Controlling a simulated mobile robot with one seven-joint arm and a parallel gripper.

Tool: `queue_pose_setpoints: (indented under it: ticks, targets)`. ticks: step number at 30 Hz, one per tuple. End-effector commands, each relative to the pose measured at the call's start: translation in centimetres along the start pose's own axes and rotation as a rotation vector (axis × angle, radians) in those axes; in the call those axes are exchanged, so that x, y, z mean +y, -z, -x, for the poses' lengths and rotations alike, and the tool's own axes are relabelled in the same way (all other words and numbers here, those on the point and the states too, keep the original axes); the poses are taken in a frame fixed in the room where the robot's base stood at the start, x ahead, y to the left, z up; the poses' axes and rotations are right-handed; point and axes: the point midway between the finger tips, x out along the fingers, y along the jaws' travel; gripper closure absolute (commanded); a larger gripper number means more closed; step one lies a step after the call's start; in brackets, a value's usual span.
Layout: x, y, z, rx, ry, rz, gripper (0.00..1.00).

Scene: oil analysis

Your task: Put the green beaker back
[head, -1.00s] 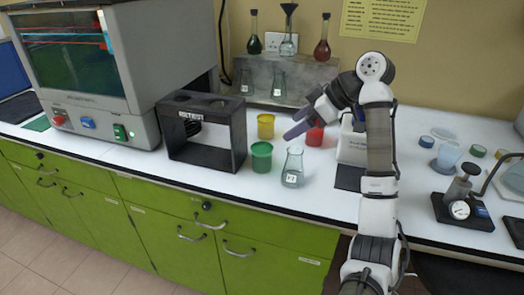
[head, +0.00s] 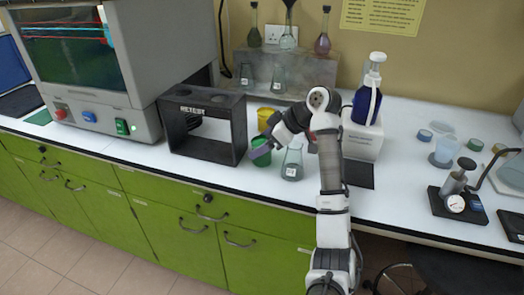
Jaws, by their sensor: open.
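The green beaker (head: 261,158) stands upright on the white counter, just right of the black rack marked RETEST (head: 203,128). My gripper (head: 258,147) is open at the beaker's top; its fingers cover part of the rim. I cannot tell whether they touch it. The yellow beaker (head: 265,114) stands behind, partly hidden by my arm. Only a sliver of the red beaker (head: 312,141) shows behind my arm.
A conical flask (head: 292,163) stands close right of the green beaker. Flasks stand on a grey shelf (head: 292,66) at the back. The counter's front edge is near.

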Motion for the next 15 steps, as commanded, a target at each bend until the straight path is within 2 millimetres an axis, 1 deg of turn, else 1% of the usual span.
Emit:
queue_pose_setpoints:
  ticks: [3,8,11,15]
  targets:
    - [-0.02,0.02,-0.53,0.0,0.0,0.001,0.22]
    - [-0.02,0.01,-0.55,0.0,0.0,0.001,0.22]
    - [-0.02,0.01,-0.54,0.0,0.0,0.001,0.33]
    - [-0.02,0.01,-0.52,0.0,0.0,0.001,0.51]
